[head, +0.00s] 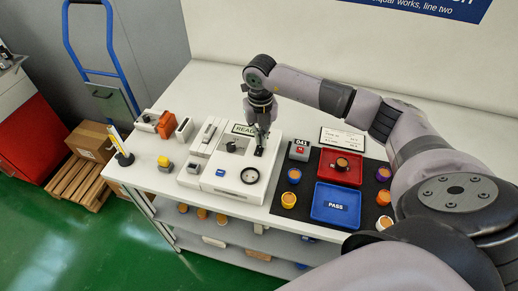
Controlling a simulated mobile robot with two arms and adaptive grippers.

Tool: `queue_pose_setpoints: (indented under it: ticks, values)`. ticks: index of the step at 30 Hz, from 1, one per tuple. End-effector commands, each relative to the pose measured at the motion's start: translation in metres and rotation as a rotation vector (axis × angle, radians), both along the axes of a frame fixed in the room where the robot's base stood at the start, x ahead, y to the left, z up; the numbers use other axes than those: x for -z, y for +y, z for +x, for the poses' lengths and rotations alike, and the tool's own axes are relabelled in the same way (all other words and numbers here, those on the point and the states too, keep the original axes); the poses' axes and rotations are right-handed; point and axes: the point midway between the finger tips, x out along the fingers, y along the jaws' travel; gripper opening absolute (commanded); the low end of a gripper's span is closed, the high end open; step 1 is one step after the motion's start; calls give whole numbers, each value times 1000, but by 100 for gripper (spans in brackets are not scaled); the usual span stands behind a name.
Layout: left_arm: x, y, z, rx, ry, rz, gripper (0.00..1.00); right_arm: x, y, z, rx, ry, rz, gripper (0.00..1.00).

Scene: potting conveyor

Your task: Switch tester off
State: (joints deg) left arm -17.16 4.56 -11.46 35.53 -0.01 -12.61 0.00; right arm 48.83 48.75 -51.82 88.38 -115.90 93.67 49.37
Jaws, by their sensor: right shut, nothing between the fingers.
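The tester (220,181) is a white box on the bench, with a sign partly reading "READ" at its back, a dark knob on its top, a blue button or label and a round black-rimmed ring near its front. My right gripper (259,151) is shut and empty, pointing down over the tester's right rear part at a small dark part there. I cannot tell whether the fingertips touch it. The gripper hides part of the sign and panel. My left gripper is not in view.
A red tray (358,169) holding one cup and a blue PASS tray (318,208) lie on a dark mat to the right, with several small cups around. A counter marked 041 (300,150) stands beside the tester.

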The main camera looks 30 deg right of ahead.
Motion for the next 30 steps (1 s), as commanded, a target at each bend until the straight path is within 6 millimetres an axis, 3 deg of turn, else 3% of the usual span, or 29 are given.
queue_pose_setpoints:
  ticks: [30]
  values:
    - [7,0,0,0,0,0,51,9,0,0,0,0,0,0]
